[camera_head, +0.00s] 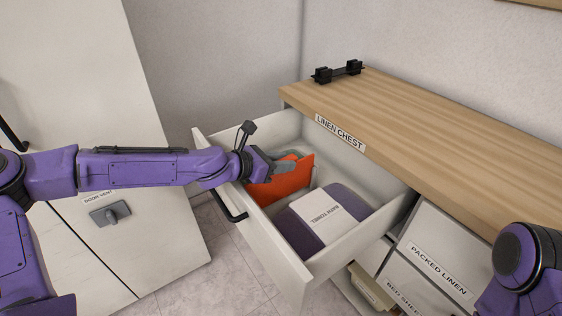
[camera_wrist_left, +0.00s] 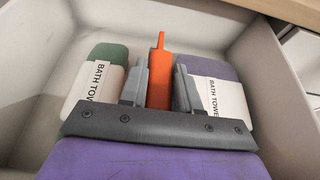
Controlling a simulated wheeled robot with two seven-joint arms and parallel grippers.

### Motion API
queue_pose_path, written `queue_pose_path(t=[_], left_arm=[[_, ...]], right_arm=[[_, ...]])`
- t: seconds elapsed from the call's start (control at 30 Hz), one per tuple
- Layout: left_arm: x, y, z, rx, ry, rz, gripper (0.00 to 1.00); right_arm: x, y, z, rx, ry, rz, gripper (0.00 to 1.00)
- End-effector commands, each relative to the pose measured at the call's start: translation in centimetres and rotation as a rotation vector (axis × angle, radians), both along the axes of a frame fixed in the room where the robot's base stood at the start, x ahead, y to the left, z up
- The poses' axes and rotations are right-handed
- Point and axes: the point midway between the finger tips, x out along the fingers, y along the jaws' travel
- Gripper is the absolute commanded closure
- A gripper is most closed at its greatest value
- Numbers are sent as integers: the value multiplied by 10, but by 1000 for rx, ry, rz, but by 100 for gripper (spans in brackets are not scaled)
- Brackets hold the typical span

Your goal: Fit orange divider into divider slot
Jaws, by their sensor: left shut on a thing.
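The orange divider (camera_head: 281,181) is inside the open drawer (camera_head: 288,254) of the linen chest. My left gripper (camera_head: 284,167) is shut on its upper part. In the left wrist view the divider (camera_wrist_left: 159,77) stands on edge between the two grey fingers of the left gripper (camera_wrist_left: 160,88). There it lies between a green towel (camera_wrist_left: 108,53) on the left and a purple towel (camera_wrist_left: 212,69) on the right, both with white bath towel bands. The divider slot is not visible, and I cannot tell whether the divider's lower edge is seated. My right gripper is out of view.
The purple towel (camera_head: 347,208) fills the drawer's near part in the head view. The wooden top (camera_head: 430,120) of the chest overhangs behind the drawer. Labelled compartments (camera_head: 435,262) are at the lower right. A pale cabinet (camera_head: 75,75) stands at the left.

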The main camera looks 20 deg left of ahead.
Motion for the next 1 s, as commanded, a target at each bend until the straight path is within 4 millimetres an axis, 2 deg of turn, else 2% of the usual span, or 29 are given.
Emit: queue_pose_path(t=[0.57,1.0], left_arm=[[0,0,-14,-1,1,0,100],[0,0,0,0,2,-1,100]], right_arm=[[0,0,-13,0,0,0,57],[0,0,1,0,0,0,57]])
